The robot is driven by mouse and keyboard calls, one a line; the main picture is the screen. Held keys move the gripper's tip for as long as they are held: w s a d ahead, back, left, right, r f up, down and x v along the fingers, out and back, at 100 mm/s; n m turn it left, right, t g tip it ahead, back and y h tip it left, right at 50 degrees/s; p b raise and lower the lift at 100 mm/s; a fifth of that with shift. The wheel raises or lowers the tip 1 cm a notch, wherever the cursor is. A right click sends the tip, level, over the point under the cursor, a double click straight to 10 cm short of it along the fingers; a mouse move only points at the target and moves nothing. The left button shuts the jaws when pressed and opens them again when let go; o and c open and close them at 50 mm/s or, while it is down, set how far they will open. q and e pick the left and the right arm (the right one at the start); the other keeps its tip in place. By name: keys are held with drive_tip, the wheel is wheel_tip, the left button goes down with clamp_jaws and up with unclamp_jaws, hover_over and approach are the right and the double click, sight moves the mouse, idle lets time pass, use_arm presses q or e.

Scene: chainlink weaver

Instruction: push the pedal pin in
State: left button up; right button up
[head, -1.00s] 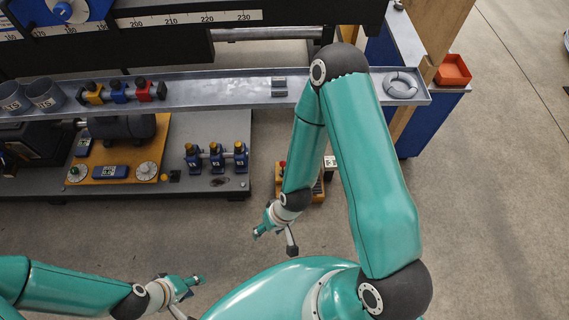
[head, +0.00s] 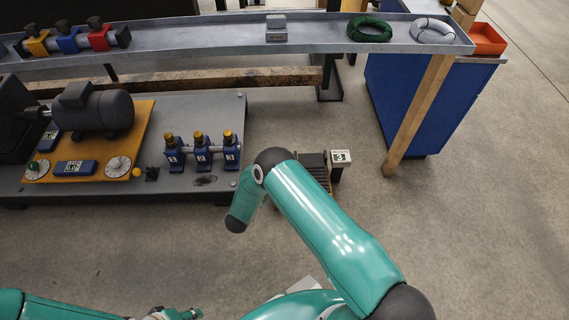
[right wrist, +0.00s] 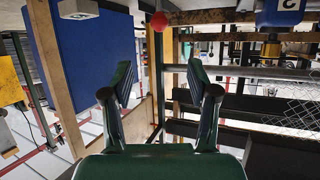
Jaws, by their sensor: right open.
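On the floor right of the machine base stands the pedal (head: 313,166), a dark ribbed plate with wood-coloured edges, partly hidden by my right arm. A small white label box marked 3 (head: 341,157) is beside it. In the right wrist view a red ball knob (right wrist: 159,20) is beyond my right gripper (right wrist: 160,74), roughly centred between its fingers and apart from them. I cannot tell whether this knob is the pedal pin. The right gripper is open and empty; my arm hides it in the head view. My left gripper (head: 183,314) shows only partly at the bottom edge.
A grey shelf (head: 205,43) holds coloured blocks (head: 68,40), a metal block (head: 276,28), a green coil (head: 369,28) and a grey coil (head: 432,30). A blue cabinet (head: 425,105) and wooden post (head: 417,118) stand right. The floor at lower right is clear.

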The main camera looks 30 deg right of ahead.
drive_tip(key=b+x, duration=0.6)
drive_tip(key=x, duration=1)
drive_tip(key=shift+s+d+f, duration=0.1)
drive_tip(key=shift+f, duration=0.05)
drive_tip(key=shift+w+d, duration=0.2)
drive_tip(key=shift+d, duration=0.05)
drive_tip(key=c, duration=1.1)
clamp_jaws()
drive_tip(key=shift+d+f, duration=0.1)
